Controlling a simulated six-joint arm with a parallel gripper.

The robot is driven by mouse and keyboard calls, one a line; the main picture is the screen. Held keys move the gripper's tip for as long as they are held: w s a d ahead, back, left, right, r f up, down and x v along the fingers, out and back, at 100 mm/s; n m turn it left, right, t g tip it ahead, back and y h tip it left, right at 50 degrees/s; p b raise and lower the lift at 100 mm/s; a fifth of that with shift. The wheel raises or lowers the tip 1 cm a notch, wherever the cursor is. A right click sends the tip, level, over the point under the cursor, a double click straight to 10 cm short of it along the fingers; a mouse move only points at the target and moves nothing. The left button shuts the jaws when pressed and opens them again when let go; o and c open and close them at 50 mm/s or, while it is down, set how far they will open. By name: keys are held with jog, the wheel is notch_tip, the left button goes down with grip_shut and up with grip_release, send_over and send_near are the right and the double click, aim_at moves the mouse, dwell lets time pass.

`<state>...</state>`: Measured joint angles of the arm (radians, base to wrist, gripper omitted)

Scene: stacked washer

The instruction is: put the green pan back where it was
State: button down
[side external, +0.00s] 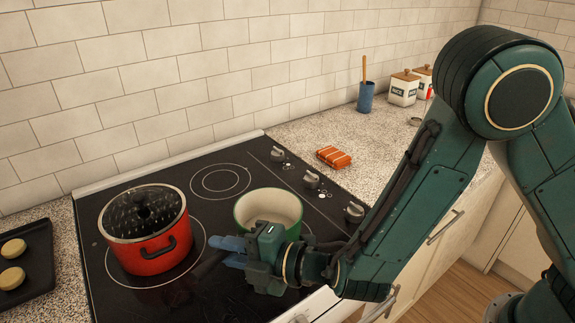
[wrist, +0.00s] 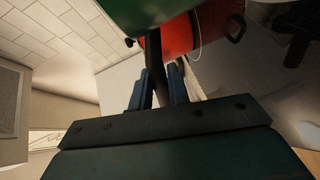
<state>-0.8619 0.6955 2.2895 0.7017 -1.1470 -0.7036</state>
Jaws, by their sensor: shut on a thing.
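The green pan (side external: 268,211), cream inside, is over the front right part of the black stovetop (side external: 150,187). It looks about level; I cannot tell whether it touches the glass. My gripper (side external: 224,250), with blue fingers, is at the pan's near side. In the wrist view, my gripper (wrist: 160,86) is shut on the pan's dark handle (wrist: 155,68), which runs between the fingers to the green outside of the pan (wrist: 150,12). The lower part of the pan is hidden behind my gripper in the side view.
A red pot with a glass lid (side external: 147,249) stands left of my gripper. A dark tray with round buns (side external: 38,255) lies at far left. Stove knobs (side external: 311,180), an orange packet (side external: 333,157), a blue utensil cup (side external: 365,98) and white canisters (side external: 404,88) are to the right. The back burner (side external: 220,181) is empty.

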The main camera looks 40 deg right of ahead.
jog(key=shift+f, duration=0.55)
dwell(0.4)
jog(key=c, duration=1.3)
grip_release()
jog(key=shift+o, duration=0.2)
jog(key=shift+f, duration=0.1)
jog(key=shift+s+d, duration=0.1)
jog(key=shift+s, duration=0.05)
jog(key=shift+v, duration=1.1)
jog(key=shift+s+d, duration=0.4)
jog(key=shift+s, duration=0.05)
jog(key=shift+s+d+r, duration=0.25)
jog(key=shift+s, duration=0.3)
jog(key=shift+w+r, duration=0.1)
jog(key=shift+r, duration=3.45)
